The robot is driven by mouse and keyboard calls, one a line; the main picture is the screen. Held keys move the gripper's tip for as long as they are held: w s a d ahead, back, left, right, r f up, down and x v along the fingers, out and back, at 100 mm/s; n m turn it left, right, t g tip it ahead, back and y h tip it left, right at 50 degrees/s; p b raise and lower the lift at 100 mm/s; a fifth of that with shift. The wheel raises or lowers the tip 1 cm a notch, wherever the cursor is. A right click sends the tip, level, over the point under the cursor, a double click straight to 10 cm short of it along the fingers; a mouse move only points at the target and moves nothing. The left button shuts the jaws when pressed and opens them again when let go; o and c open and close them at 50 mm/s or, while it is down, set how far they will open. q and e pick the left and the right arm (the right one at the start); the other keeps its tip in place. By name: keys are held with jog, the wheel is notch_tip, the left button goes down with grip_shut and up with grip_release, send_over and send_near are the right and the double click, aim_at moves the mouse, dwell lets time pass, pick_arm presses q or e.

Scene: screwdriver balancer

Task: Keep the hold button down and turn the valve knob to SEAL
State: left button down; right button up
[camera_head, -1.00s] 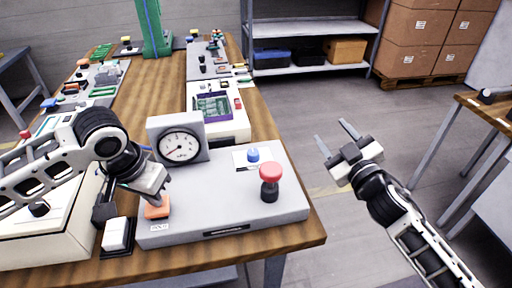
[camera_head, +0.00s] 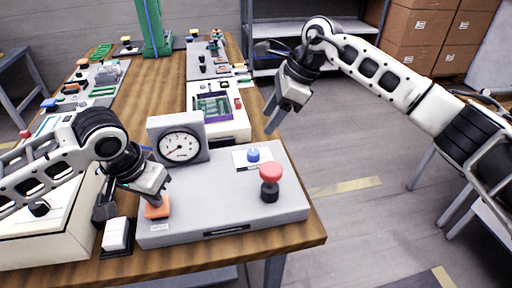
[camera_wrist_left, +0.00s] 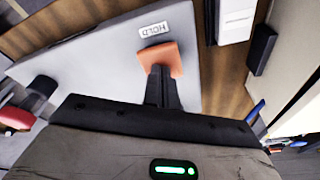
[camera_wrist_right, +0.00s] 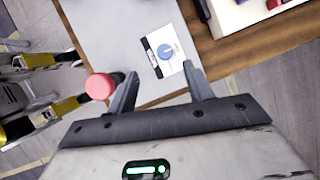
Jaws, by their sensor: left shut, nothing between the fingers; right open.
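The grey panel (camera_head: 215,213) lies on the wooden table. The orange hold button (camera_head: 157,208) is at its front left, with a HOLD label beside it in the left wrist view (camera_wrist_left: 155,30). My left gripper (camera_head: 160,196) is shut, with its fingertips on the orange button (camera_wrist_left: 172,58). The blue valve knob (camera_head: 253,155) sits on a white label plate at the back right of the panel. My right gripper (camera_head: 271,115) is open and empty, above and behind the knob. In the right wrist view the knob (camera_wrist_right: 166,51) shows ahead of and between the fingers.
A red mushroom button (camera_head: 270,173) stands on the panel just in front of the knob. A round gauge (camera_head: 180,146) stands at the panel's back left. A device with a purple-framed window (camera_head: 215,106) lies behind. The floor right of the table is clear.

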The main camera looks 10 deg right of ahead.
aim_at(254, 152)
jog(key=shift+h, duration=0.3)
jog(key=x, duration=0.7)
jog(key=d+x, duration=0.1)
jog(key=x, duration=0.3)
jog(key=shift+w+a+f, duration=0.1)
jog(key=shift+w+f, duration=0.05)
jog(key=shift+f, duration=0.2)
jog(key=c, duration=1)
